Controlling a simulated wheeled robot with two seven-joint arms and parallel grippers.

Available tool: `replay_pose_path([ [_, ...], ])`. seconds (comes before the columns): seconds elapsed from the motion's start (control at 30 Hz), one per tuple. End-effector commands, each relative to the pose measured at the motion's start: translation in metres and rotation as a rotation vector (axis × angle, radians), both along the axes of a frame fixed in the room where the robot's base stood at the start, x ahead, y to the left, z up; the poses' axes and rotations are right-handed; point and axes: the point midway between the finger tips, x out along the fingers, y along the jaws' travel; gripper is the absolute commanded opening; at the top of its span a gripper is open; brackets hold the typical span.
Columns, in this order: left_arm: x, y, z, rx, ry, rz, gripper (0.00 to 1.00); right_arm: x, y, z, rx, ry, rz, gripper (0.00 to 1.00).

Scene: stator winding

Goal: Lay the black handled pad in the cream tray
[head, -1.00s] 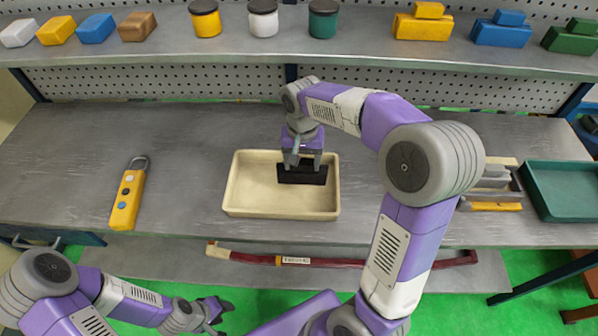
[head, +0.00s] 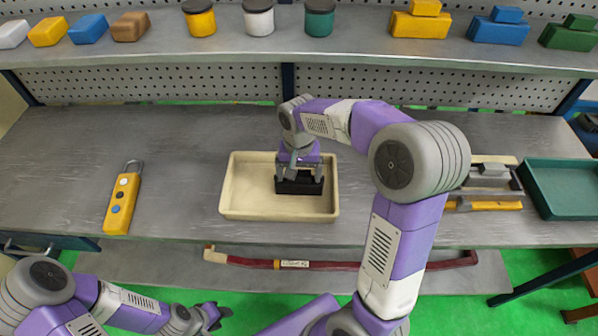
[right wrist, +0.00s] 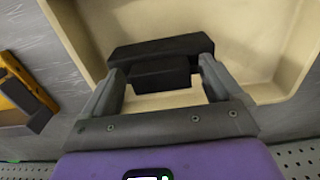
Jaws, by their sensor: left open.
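The black handled pad (head: 299,186) lies in the cream tray (head: 240,208), right of the tray's middle. In the right wrist view the pad (right wrist: 160,48) shows its handle block between my fingers. My right gripper (head: 299,174) is above the pad, with its fingers spread on either side of the handle and a gap at each side. The tray floor and walls (right wrist: 255,40) surround the pad in the right wrist view. My left gripper (head: 217,315) is open and empty, low in front of the bench, away from the tray.
A yellow handheld control (head: 123,203) lies left of the tray on the grey bench (head: 60,160). A green tray (head: 562,190) and a holder with bars (head: 488,188) are at the right. A shelf with jars and blocks runs above the back.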

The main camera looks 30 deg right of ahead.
Motion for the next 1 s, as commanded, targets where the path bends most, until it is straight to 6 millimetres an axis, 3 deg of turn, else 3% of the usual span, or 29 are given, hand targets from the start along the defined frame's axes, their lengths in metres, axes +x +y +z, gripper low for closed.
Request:
replay_pose_path([
  [0.27, 0.000, 0.000, 0.003, 0.000, 0.000, 0.000, 0.43, 0.000, 0.000, 0.006, 0.000, -0.001, 0.000, 0.93],
  [0.37, 0.000, 0.000, 0.007, 0.000, 0.000, 0.000, 0.43, 0.001, 0.000, 0.020, 0.000, -0.004, 0.000, 0.93],
  [0.7, 0.000, 0.000, 0.029, 0.000, 0.000, 0.000, 0.43, 0.001, 0.000, 0.093, 0.000, -0.005, 0.000, 0.93],
  [1.0, 0.000, 0.000, 0.036, 0.000, 0.000, 0.000, 0.43, 0.000, 0.000, 0.123, 0.001, -0.001, 0.000, 0.93],
])
